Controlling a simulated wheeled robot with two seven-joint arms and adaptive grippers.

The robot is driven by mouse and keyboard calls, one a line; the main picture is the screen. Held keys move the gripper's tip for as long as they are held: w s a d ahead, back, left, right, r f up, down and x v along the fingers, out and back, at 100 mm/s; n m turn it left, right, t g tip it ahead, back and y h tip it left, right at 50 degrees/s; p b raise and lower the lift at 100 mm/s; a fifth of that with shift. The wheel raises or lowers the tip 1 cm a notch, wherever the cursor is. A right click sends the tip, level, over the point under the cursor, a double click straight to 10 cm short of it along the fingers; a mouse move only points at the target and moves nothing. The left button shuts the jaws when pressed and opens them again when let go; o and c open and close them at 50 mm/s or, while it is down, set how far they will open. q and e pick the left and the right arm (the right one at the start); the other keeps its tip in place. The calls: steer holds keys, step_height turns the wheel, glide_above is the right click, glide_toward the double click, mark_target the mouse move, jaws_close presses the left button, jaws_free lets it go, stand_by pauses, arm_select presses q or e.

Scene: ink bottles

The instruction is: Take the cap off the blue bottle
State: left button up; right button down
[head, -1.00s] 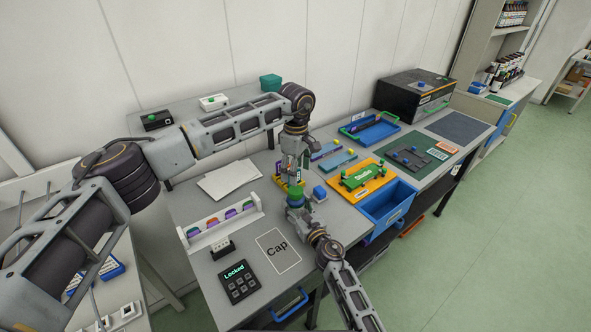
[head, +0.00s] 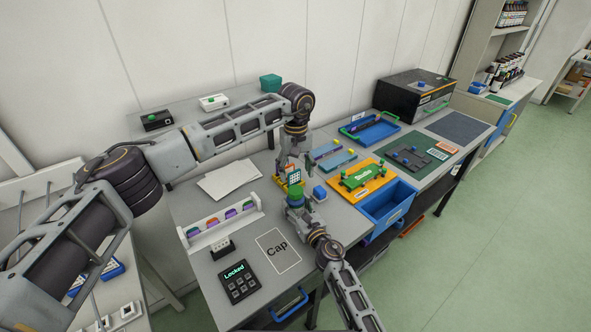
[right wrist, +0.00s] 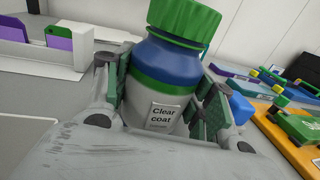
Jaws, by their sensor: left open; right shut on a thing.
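A bottle (right wrist: 165,85) with a blue shoulder, a green band, a pale lower body and a "Clear coat" label stands upright in the right wrist view. Its ribbed green cap (right wrist: 185,20) is on it. My right gripper (right wrist: 170,100) is shut around the bottle's body, one finger on each side. In the head view the bottle's green cap (head: 295,190) shows above my right gripper (head: 297,206). My left gripper (head: 293,168) is open, just above and behind the cap, pointing down. It looks empty and apart from the cap.
A keypad reading "Locked" (head: 238,282) and a white rack (head: 222,226) stand to the left. A small blue block (head: 319,193) and an orange tray (head: 360,181) are close on the right.

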mark_target(296, 190)
arm_select(q)
steer(key=m, duration=0.4)
steer(key=shift+m, duration=0.4)
steer(key=shift+f, duration=0.1)
steer(key=shift+f, duration=3.95)
steer(key=c, duration=1.1)
steer(key=shift+n, duration=0.3)
